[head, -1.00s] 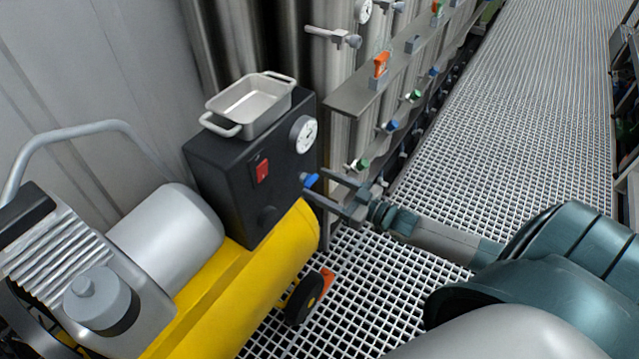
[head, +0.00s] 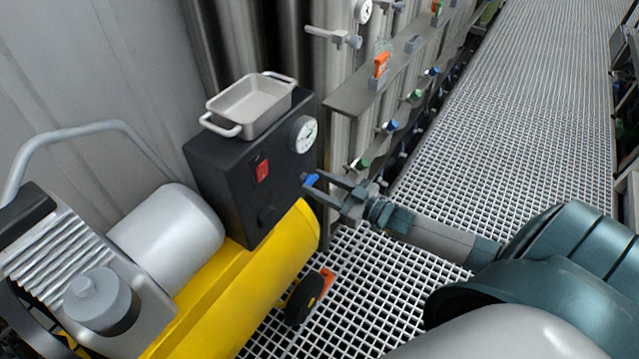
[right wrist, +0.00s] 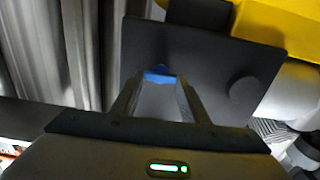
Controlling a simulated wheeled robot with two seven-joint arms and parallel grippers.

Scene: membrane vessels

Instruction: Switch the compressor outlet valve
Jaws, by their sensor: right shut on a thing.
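The compressor has a yellow tank (head: 250,300) and a black control box (head: 235,185) with a red switch (head: 262,171) and a round gauge (head: 304,134). The blue outlet valve handle (head: 311,180) is at the box's right side, below the gauge. My right gripper (head: 318,184) reaches in from the right and is shut on the blue handle. In the right wrist view the blue handle (right wrist: 159,76) shows between the fingertips, in front of the black box. Part of the handle is hidden by the fingers. My left gripper is not in view.
A metal tray (head: 250,104) stands on top of the box. The grating floor (head: 480,120) to the right is clear.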

